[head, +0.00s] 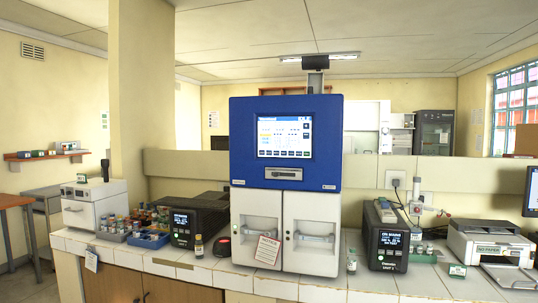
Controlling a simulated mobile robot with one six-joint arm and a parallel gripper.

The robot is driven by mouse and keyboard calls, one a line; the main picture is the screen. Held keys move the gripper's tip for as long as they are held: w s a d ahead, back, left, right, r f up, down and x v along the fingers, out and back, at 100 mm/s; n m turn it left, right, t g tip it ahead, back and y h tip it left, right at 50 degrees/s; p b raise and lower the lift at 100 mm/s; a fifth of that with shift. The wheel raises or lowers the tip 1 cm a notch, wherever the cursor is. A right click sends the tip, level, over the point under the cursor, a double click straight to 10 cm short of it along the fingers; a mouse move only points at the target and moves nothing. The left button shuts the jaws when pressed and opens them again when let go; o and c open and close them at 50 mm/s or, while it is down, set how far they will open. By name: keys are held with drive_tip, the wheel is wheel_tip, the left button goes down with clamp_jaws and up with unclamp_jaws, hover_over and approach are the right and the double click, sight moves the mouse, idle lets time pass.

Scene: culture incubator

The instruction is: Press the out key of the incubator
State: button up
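A tall blue and white machine (235,130), which looks like the incubator, stands on the tiled counter in the middle of the head view. Its upper blue part carries a lit screen (284,137) with rows of small buttons along its lower edge and small marks at its right side. The labels are too small to read, so I cannot tell which is the out key. Below the screen is a grey slot panel (284,173). Two white doors with handles are closed, and a notice tag hangs on the left one. My gripper is not in view.
Black boxes with displays stand left (180,228) and right (388,240) of the machine. Small bottles stand near its base. A blue tray (148,240) is at left and a printer (490,245) at right. The counter's front strip is partly clear.

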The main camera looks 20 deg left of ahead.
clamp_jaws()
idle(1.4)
